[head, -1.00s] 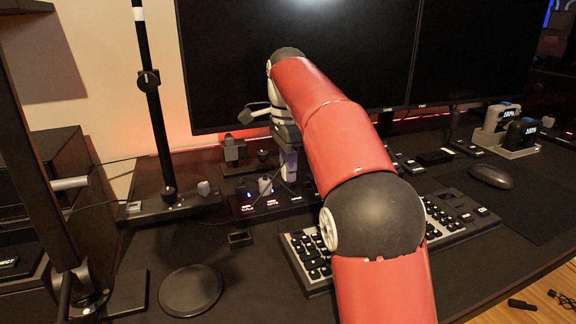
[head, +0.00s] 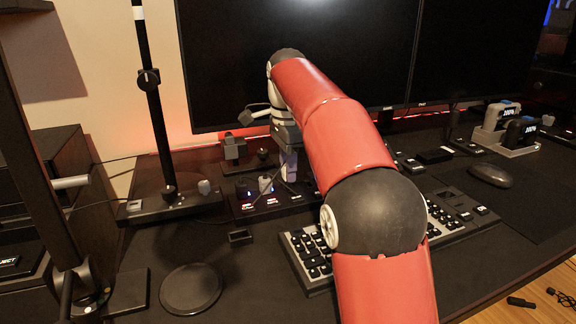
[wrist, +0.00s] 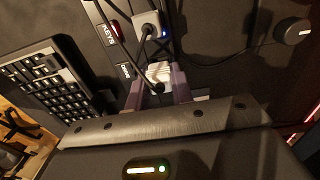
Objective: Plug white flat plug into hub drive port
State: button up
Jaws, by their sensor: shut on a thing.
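In the wrist view, my gripper (wrist: 158,82) has its two purplish fingers closed around the white plug (wrist: 160,71), whose dark cable crosses in front of it. The plug is over or at the dark hub (wrist: 122,52), beside a small label too blurred to read surely. Whether the plug sits in a port or just above it I cannot tell. In the head view, my gripper (head: 289,166) points down at the hub (head: 247,209), and the plug is hidden there. A grey plug (wrist: 147,24) stands in the hub near a "KEYS" label and a blue light.
A keyboard (head: 301,260) lies in front of the hub, close to my gripper. Monitors (head: 300,60) stand behind. A black stand (head: 168,200) is to the left, with a round pad (head: 190,289) in front. Dark cables (wrist: 116,32) run across the hub.

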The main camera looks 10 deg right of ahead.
jog(key=shift+f+b, duration=0.7)
jog(key=shift+f, duration=0.4)
jog(key=o, duration=1)
jog(key=shift+o, duration=0.2)
jog(key=shift+r, duration=0.1)
notch_tip(320, 180, up, 8)
jog(key=p, duration=0.3)
jog(key=shift+f, duration=0.2)
